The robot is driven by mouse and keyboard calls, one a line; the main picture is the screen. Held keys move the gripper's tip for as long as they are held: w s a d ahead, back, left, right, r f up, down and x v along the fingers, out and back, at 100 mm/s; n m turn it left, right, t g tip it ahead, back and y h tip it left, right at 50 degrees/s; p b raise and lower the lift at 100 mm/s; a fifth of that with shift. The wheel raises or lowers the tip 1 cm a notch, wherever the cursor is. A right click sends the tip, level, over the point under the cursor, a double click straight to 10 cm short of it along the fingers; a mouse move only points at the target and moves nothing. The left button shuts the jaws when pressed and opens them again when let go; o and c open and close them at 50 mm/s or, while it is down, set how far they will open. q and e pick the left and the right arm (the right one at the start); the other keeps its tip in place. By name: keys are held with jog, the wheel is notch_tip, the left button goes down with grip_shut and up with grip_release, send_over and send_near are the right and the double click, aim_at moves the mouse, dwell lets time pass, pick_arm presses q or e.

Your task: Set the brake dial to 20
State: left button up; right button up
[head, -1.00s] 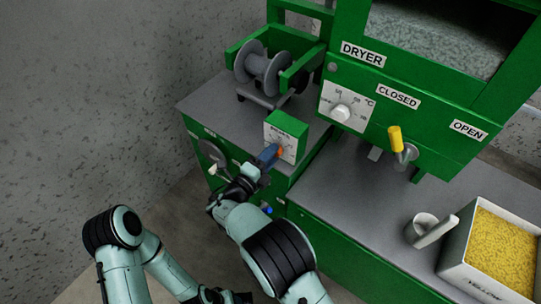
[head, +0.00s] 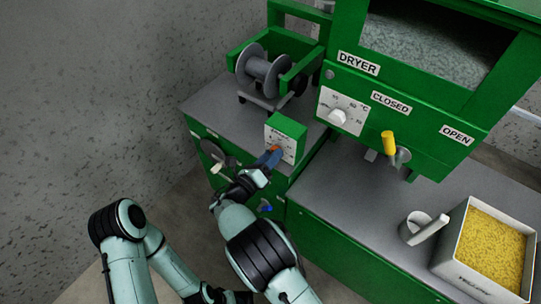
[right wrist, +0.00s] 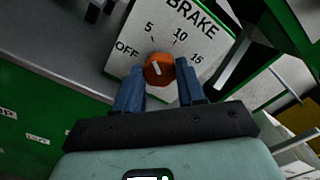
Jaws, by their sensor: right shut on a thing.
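The brake dial is an orange knob (right wrist: 159,70) on a white plate (right wrist: 122,62) marked BRAKE. OFF, 5, 10 and 15 are readable in the right wrist view; 20 cannot be seen. The knob's white pointer line leans up and slightly left, roughly toward 5. My right gripper (right wrist: 160,84) has its blue fingers on both sides of the knob, shut on it. In the head view, the right gripper (head: 268,159) reaches the knob (head: 276,148) on the front of the small green brake box (head: 290,121). My left gripper's fingers do not show.
A grey spool (head: 264,74) stands behind the brake box. To the right are the dryer's temperature knob (head: 338,117), a yellow-handled lever (head: 389,144), a scoop (head: 420,228) and a box of yellow pellets (head: 447,250). A blue knob (head: 265,207) sits below the right gripper.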

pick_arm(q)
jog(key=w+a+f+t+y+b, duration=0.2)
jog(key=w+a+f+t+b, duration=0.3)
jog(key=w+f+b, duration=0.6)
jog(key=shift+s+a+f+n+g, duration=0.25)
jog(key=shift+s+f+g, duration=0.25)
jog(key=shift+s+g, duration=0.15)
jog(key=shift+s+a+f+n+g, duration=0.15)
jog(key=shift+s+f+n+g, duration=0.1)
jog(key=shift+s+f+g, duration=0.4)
pick_arm(e)
jog(key=shift+d+m, duration=0.1)
jog(key=shift+m, duration=13.8)
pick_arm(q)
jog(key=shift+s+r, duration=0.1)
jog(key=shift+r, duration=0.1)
pick_arm(e)
jog(key=o, duration=1.1)
jog(key=shift+c, duration=0.2)
